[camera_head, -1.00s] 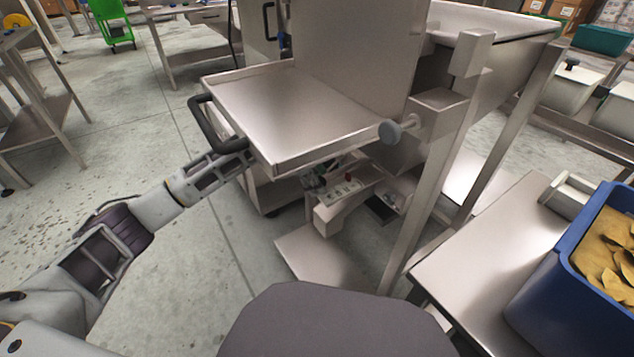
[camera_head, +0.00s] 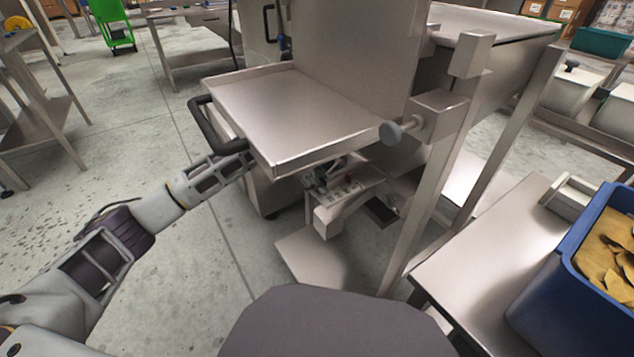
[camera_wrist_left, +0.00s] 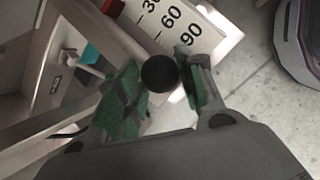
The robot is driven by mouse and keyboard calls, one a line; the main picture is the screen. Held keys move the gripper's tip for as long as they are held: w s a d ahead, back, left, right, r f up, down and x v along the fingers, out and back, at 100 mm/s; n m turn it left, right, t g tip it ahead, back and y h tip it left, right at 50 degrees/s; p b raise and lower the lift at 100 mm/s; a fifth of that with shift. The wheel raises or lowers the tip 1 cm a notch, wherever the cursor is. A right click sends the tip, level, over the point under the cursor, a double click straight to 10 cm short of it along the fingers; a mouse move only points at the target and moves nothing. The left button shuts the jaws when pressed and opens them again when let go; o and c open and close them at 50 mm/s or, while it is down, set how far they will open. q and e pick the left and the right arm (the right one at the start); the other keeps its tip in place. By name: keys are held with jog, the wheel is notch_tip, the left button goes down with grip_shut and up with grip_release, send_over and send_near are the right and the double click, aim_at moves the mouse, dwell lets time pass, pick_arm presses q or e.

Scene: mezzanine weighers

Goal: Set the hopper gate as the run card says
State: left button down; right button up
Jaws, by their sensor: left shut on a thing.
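A white scale plate (camera_wrist_left: 190,28) marked 30, 60 and 90 shows in the left wrist view. A red piece (camera_wrist_left: 112,7) sits near its 30 end. A round black knob (camera_wrist_left: 159,73) is between the green-padded fingers of my left gripper (camera_wrist_left: 158,90), which is shut on it. The knob's lever is not clear. In the head view my left gripper (camera_head: 316,178) is under the steel tray (camera_head: 300,105), beside the scale plate (camera_head: 347,189), which it partly covers. I see no readable run card. My right gripper is out of view.
A black bar handle (camera_head: 206,125) is close to my left forearm at the tray's left. A grey round knob (camera_head: 390,133) and steel post (camera_head: 425,190) stand right of the tray. A blue bin (camera_head: 545,302) sits on the right table. Floor at left is open.

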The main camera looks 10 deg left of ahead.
pick_arm(q)
jog(key=shift+s+f, duration=0.1)
jog(key=shift+s, duration=0.05)
jog(key=s+a+p, duration=0.1)
jog(key=s+a, duration=0.5)
jog(key=shift+s+a+f, duration=0.25)
jog(key=shift+s+a, duration=0.05)
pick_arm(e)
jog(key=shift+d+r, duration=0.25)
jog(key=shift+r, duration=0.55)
pick_arm(q)
jog(key=c, duration=1.4)
grip_release()
jog(key=o, duration=0.5)
jog(key=shift+s, duration=0.1)
jog(key=shift+c, duration=0.2)
jog(key=shift+r, duration=0.15)
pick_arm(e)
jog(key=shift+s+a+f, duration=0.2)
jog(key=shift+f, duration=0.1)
